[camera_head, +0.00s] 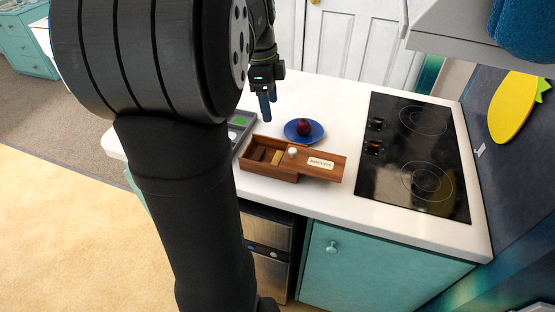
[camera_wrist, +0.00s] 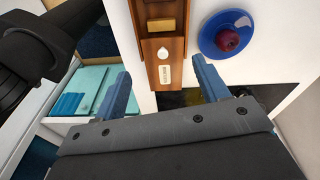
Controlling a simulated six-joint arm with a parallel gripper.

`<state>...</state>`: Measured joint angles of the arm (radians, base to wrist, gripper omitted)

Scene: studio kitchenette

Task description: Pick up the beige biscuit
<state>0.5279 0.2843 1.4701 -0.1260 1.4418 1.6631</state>
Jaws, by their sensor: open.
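The beige biscuit (camera_head: 277,157) lies in the open part of a wooden box (camera_head: 268,172) on the white counter. It also shows near the top of the wrist view (camera_wrist: 161,25). The box's sliding lid (camera_head: 325,172) is partly drawn out to the right, with a white knob (camera_head: 292,152) and a label reading "BISCUITS". Dark brown biscuits (camera_head: 257,153) lie left of the beige one. My gripper (camera_head: 268,106) is open and empty, above the counter behind the box and apart from the biscuit. Its two blue fingers stand wide apart in the wrist view (camera_wrist: 160,66).
A blue plate (camera_head: 316,137) with a dark red round fruit (camera_head: 304,127) stands just behind the box. A grey tray (camera_head: 238,133) with something green lies to its left, partly hidden by my arm. A black cooktop (camera_head: 415,155) lies to the right.

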